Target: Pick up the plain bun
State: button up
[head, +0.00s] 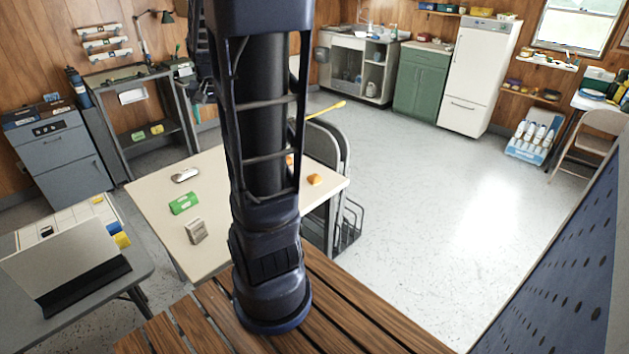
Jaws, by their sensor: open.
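A small orange-brown bun-like item (314,179) lies on the pale table (155,222), near its right edge. It looks like the plain bun, but it is too small to be sure. Another orange patch (289,160) shows just behind my arm and is mostly hidden by it. My dark arm rises through the middle of the head view and covers part of the table. I cannot make out my gripper's fingertips in this view.
On the table are a green packet (184,203), a grey box (195,231) and a pale oblong item (185,175). Grey folded chairs or racks (335,150) stand against its right side. A laptop-like panel (65,265) is at lower left. Open floor (430,200) lies to the right.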

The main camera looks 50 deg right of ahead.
jog(key=w+d+f+m+g, duration=0.1)
jog(key=w+d+f+m, duration=0.3)
jog(key=d, duration=0.6)
jog(key=m+g, duration=0.2)
jog(key=m, duration=0.7)
send_over(315, 175)
notch_tip(315, 175, down, 27)
jog(key=shift+y, duration=0.3)
jog(key=f, duration=0.5)
jog(key=shift+a+f, duration=0.1)
jog(key=shift+a, duration=0.2)
jog(key=shift+d+f, duration=0.2)
jog(key=shift+f, duration=2.45)
jog(key=c, duration=1.1)
jog(key=shift+r, duration=0.1)
